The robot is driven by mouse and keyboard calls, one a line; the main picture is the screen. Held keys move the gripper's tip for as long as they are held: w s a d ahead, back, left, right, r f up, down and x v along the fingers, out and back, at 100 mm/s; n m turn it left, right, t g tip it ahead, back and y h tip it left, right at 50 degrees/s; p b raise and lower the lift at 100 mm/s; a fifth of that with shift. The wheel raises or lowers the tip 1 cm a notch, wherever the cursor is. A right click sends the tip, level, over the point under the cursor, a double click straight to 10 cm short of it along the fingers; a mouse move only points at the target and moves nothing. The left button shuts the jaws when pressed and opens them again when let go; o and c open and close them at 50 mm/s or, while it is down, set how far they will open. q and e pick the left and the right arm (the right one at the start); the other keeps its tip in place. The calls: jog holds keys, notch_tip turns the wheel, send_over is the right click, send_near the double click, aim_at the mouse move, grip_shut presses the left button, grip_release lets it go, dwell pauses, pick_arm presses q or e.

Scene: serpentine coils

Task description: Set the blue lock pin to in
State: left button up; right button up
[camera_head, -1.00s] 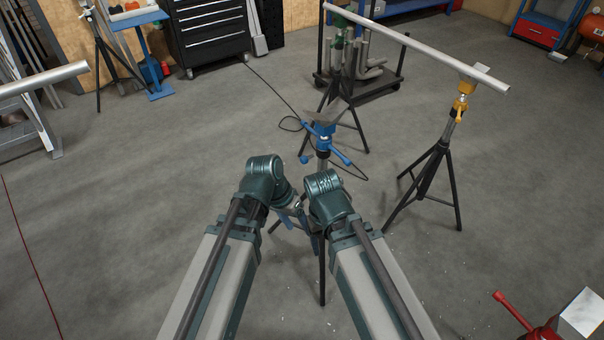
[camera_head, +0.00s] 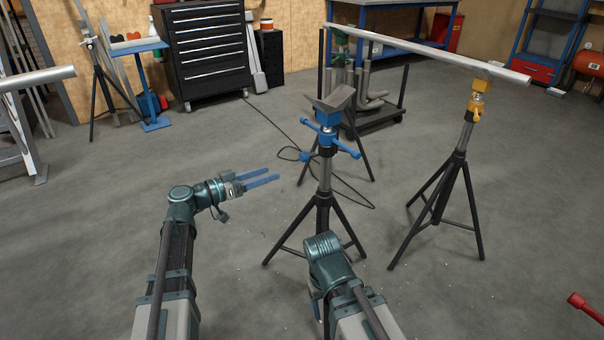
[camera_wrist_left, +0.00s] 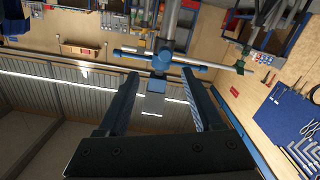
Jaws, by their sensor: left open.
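The blue-headed stand (camera_head: 324,180) stands upright on a black tripod in front of me, with a grey V-shaped rest on top. A blue cross handle (camera_head: 331,138) runs through its head. A small blue knob (camera_head: 306,156), which looks like the lock pin, sticks out to the left below it; I cannot tell its setting. My left gripper (camera_head: 276,177) is open and empty, left of the stand and apart from it, fingers pointing right. In the left wrist view the blue head (camera_wrist_left: 166,62) shows beyond the open fingers. My right arm is in front of the stand; its gripper is hidden.
A yellow-headed stand (camera_head: 477,98) on the right carries one end of a long grey pipe (camera_head: 420,50). A dark cart (camera_head: 380,120) with pipes stands behind. A black cable (camera_head: 345,192) lies on the floor.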

aim_at(301, 158)
pick_arm(q)
jog(key=shift+t, duration=0.3)
jog(key=x, duration=1.3)
jog(key=shift+w+a+r, duration=0.1)
jog(key=shift+w, duration=0.4)
jog(key=shift+c, duration=0.3)
grip_shut()
dwell(0.4)
